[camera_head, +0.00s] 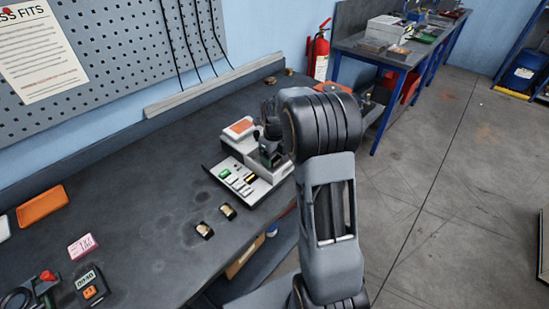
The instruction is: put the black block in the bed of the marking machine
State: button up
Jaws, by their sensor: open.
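The marking machine (262,187) is a pale grey unit with a sloped panel of green, white and yellow keys. It stands on the dark bench, left of my arm's dark rounded joint. My gripper (269,145) is dark, small and partly hidden, low over the back of the machine; it is open. Dark shapes lie under it around the bed, and I cannot tell whether one of them is the black block. Two small blocks with tan tops and dark sides, one nearer (204,231) and one farther (228,211), lie on the bench in front of the machine.
An orange tray (42,206), a pink label card (82,247) and a black device with an orange button (90,286) lie at the left. The bench (150,215) is clear between them.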

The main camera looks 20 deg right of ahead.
aim_at(274, 158)
notch_tip(274, 158, up, 11)
jog(key=s+a+r+n+t, duration=0.1)
jog(key=s+a+r+n, duration=0.3)
jog(key=n, duration=0.4)
jog(key=s+a+f+n+t, duration=0.1)
jog(key=s+a+f+n, duration=0.1)
jog(key=s+n, duration=0.6)
jog(key=s+a+f+n+t, duration=0.2)
jog(key=s+a+n, duration=0.2)
jog(key=s+n, duration=0.4)
jog(key=shift+s+a+n, duration=0.2)
jog(key=shift+s+n, duration=0.15)
jog(key=shift+n, duration=3.55)
